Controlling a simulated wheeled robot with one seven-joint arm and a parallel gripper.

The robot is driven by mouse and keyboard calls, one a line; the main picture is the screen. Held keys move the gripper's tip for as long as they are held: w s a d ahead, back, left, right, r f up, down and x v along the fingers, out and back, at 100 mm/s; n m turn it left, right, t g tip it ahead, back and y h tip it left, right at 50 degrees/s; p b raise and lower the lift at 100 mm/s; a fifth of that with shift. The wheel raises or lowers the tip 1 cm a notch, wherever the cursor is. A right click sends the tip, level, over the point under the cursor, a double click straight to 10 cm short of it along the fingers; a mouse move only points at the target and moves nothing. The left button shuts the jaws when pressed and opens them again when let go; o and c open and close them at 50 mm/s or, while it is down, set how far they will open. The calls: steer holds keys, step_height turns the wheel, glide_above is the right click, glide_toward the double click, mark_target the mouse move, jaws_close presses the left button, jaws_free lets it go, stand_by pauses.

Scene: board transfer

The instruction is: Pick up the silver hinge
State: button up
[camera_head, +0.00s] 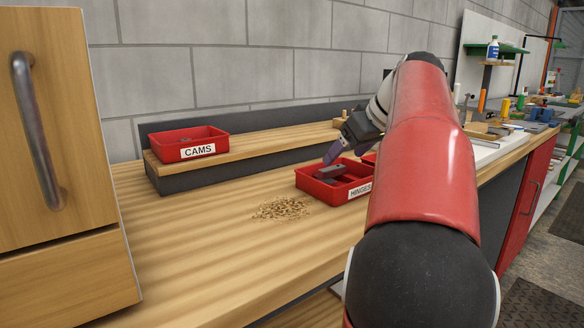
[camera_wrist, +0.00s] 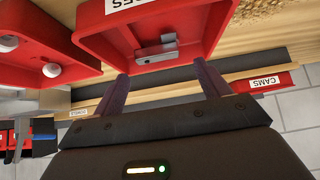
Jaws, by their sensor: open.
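The silver hinge (camera_wrist: 156,49) lies in the red bin labelled HINGES (camera_head: 316,189). It shows as a small grey piece (camera_head: 328,172) in the head view, partly hard to make out against the bin. In the wrist view the bin (camera_wrist: 96,38) fills the upper middle. My gripper (camera_wrist: 161,76) is open, its two purple fingers spread apart, with nothing between them. In the head view my gripper (camera_head: 334,153) hangs just above the bin's back part, tilted downward. The hinge lies a little beyond the fingertips in the wrist view, between their lines.
A red CAMS bin (camera_head: 188,145) stands on the raised wooden shelf (camera_head: 240,143) behind. Wood shavings (camera_head: 283,208) lie left of the HINGES bin. A second red bin with white round pieces (camera_wrist: 45,68) stands beside it.

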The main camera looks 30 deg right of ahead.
mark_target(332, 168)
steer(key=x, duration=0.7)
steer(key=shift+w+d+f, duration=0.1)
steer(key=shift+w+d, duration=0.1)
steer(key=shift+w, duration=0.05)
steer(key=c, duration=0.7)
